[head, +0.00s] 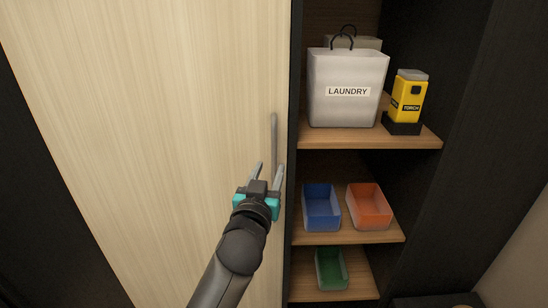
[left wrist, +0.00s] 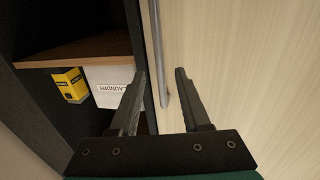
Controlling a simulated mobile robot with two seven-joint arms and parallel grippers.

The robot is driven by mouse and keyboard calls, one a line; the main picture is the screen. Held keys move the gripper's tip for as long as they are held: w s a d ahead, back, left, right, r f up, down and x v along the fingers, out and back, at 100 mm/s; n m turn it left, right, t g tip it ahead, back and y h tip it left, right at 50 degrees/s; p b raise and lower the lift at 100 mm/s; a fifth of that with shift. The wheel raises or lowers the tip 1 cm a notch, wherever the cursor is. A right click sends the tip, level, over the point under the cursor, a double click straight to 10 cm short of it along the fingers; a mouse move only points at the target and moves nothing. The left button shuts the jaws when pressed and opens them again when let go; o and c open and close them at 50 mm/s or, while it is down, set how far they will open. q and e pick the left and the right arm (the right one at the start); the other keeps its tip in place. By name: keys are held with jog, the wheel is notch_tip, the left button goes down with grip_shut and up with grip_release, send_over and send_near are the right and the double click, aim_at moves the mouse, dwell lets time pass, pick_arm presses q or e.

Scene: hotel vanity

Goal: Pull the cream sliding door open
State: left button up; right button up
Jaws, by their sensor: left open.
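The cream sliding door (head: 150,110) fills the left of the head view, with pale wood grain. A grey vertical bar handle (head: 274,140) stands near its right edge. My left gripper (head: 269,170) is open at the lower part of the handle. In the left wrist view the open fingers (left wrist: 158,85) point at the door (left wrist: 245,70), and the handle (left wrist: 158,50) shows between them, beyond or level with the fingertips. I cannot tell whether a finger touches it. My right gripper is not in view.
Right of the door, open shelves hold a white laundry bag (head: 347,85), a yellow torch (head: 408,98) on a dark base, a blue bin (head: 321,207), an orange bin (head: 369,205) and a green bin (head: 331,268). A dark upright (head: 291,215) stands beside the door edge.

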aim_at(273, 159)
pick_arm(q)
jog(key=shift+w+d, duration=0.2)
jog(key=shift+w, duration=0.8)
jog(key=shift+w+d, duration=0.2)
jog(key=shift+w, duration=0.8)
jog(key=shift+w+d, duration=0.2)
jog(key=shift+w, duration=0.8)
grip_shut()
